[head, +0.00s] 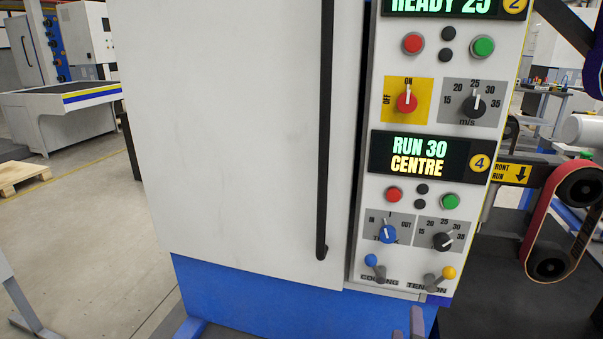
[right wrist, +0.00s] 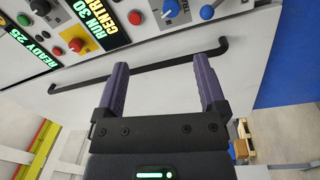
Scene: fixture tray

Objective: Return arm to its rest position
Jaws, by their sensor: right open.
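My right gripper (head: 408,327) shows only as two purple fingertips at the bottom edge of the head view, below the control panel (head: 365,260). In the right wrist view the gripper (right wrist: 163,78) is open, with nothing between its two purple fingers. The black door handle (right wrist: 150,68) runs across behind the fingers in that view. In the head view the handle (head: 325,130) is well up and left of the fingertips, apart from them. My left gripper is in neither view. The rest position itself is not marked in the frames.
The white cabinet door (head: 230,120) fills the middle. The panel has knobs, buttons, a blue lever (head: 375,268), a yellow lever (head: 440,280) and a display (head: 420,155) reading RUN 30 CENTRE. A belt machine (head: 560,220) stands right. Open floor (head: 80,240) lies left, with a pallet (head: 20,175).

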